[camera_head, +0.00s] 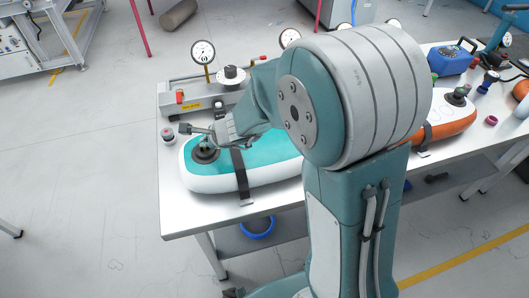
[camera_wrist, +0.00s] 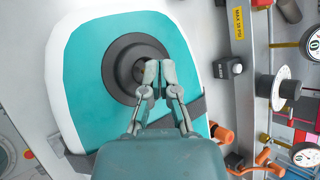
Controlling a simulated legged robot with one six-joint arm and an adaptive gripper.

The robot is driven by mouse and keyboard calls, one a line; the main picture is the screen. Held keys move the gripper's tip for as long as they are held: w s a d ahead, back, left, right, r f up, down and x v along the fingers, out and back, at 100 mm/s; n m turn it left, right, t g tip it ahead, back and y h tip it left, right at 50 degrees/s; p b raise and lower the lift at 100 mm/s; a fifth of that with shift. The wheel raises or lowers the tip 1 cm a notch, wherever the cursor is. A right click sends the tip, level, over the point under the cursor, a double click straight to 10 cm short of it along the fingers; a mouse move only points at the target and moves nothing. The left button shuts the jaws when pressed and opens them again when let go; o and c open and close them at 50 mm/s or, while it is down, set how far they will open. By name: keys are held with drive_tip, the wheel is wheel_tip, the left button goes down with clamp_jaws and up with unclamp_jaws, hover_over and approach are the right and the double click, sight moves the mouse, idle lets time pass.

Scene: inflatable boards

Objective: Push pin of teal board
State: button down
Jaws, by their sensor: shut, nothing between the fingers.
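The teal board (camera_head: 265,159) with a white rim lies on the white table, held by a dark strap (camera_head: 241,172). Its round black valve (camera_head: 205,153) sits near the board's left end, and the pin is too small to tell apart there. In the wrist view the valve (camera_wrist: 119,66) shows as dark rings on the teal top. In the head view my gripper (camera_head: 187,129) is just above the valve; contact cannot be told.
A test bench with gauges (camera_head: 203,52) and a black knob (camera_head: 231,73) stands behind the board. A small capped jar (camera_head: 168,136) is left of it. An orange board (camera_head: 450,122) and a blue case (camera_head: 451,59) are at the right. The table's front left corner (camera_head: 180,218) is clear.

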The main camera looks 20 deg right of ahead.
drive_tip(key=shift+f, duration=0.45)
idle(0.3)
drive_tip(key=shift+r, duration=1.2)
wheel_tip(320, 180, up, 6)
idle(0.3)
idle(0.4)
